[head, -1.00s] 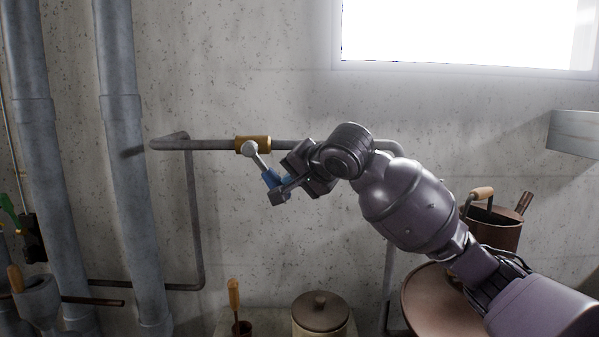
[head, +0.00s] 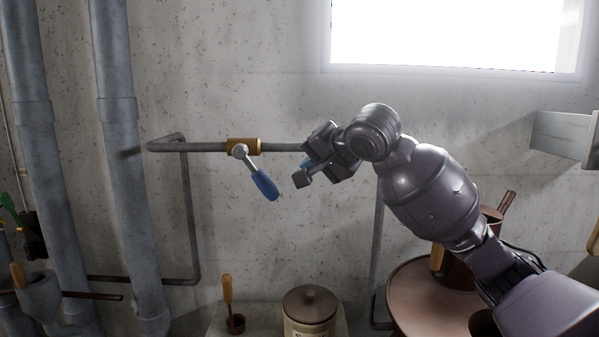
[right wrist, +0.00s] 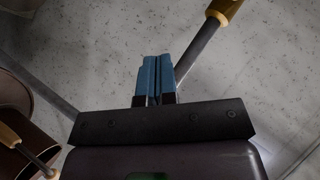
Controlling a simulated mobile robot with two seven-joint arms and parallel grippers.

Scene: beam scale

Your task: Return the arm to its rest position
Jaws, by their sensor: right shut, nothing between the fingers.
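My right gripper (head: 305,170) hangs in front of the concrete wall, to the right of the valve lever and clear of it. In the right wrist view its blue fingers (right wrist: 155,78) are together with nothing between them. The valve lever (head: 264,185) has a blue grip and slants down to the right from the brass valve body (head: 243,146) on the grey horizontal pipe (head: 205,146). My right arm comes in from the lower right and hides part of the pipe. My left gripper is not in view.
A lidded pot (head: 310,305) and a small cup with a wooden-handled tool (head: 228,290) stand below. A round brown table (head: 405,290) and a dark container (head: 490,222) are near my arm. Thick vertical pipes (head: 120,180) are at left, a window (head: 455,35) above.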

